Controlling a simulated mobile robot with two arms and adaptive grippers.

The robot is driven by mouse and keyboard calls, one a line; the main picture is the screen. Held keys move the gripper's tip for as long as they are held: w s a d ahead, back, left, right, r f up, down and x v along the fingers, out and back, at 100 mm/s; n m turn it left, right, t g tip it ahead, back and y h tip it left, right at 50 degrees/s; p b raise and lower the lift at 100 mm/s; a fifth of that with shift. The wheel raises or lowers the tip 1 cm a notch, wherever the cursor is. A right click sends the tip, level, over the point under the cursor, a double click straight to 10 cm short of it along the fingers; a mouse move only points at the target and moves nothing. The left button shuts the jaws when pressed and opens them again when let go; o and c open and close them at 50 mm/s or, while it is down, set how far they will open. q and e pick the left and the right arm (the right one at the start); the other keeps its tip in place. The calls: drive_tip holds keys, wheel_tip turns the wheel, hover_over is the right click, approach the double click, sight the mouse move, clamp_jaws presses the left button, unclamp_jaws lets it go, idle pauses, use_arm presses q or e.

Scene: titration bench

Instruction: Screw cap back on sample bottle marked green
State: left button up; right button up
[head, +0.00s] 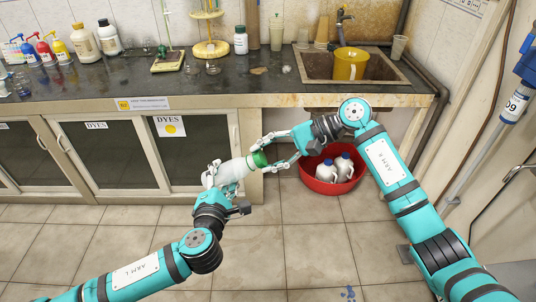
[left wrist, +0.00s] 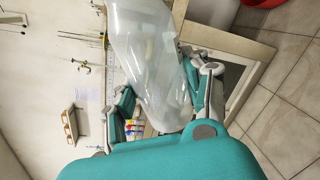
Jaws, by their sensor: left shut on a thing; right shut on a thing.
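A translucent white sample bottle (head: 218,174) is held in the air in front of the cabinets, tilted nearly onto its side. Its green-marked end (head: 260,158) points up and right; I take the green part to be the cap. My left gripper (head: 227,178) is shut around the bottle's body. In the left wrist view the bottle (left wrist: 150,62) lies between the two fingers of that gripper (left wrist: 162,98), and its cap end is out of frame. My right gripper (head: 266,152) is shut on the green cap. The cap's seating on the neck is too small to tell.
The dark bench top (head: 125,80) runs behind both grippers, with several dye bottles at the left. A white bottle (head: 241,41) stands mid-bench. A yellow jug (head: 350,64) is at the sink. A red tub (head: 323,185) with white jugs stands below.

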drive_tip(key=shift+a+f, duration=0.25)
drive_tip(key=shift+a, duration=0.15)
idle(0.7)
drive_tip(key=o, duration=1.2)
drive_tip(key=c, duration=1.3)
drive_tip(key=m, duration=0.6)
drive_tip(key=shift+m, duration=0.4)
drive_tip(key=m, duration=0.4)
drive_tip(key=shift+m, duration=0.4)
drive_tip(key=m, duration=0.5)
drive_tip(key=shift+m, duration=0.3)
drive_tip(key=o, duration=1.1)
drive_tip(key=shift+a, duration=0.1)
drive_tip(key=shift+o, duration=0.2)
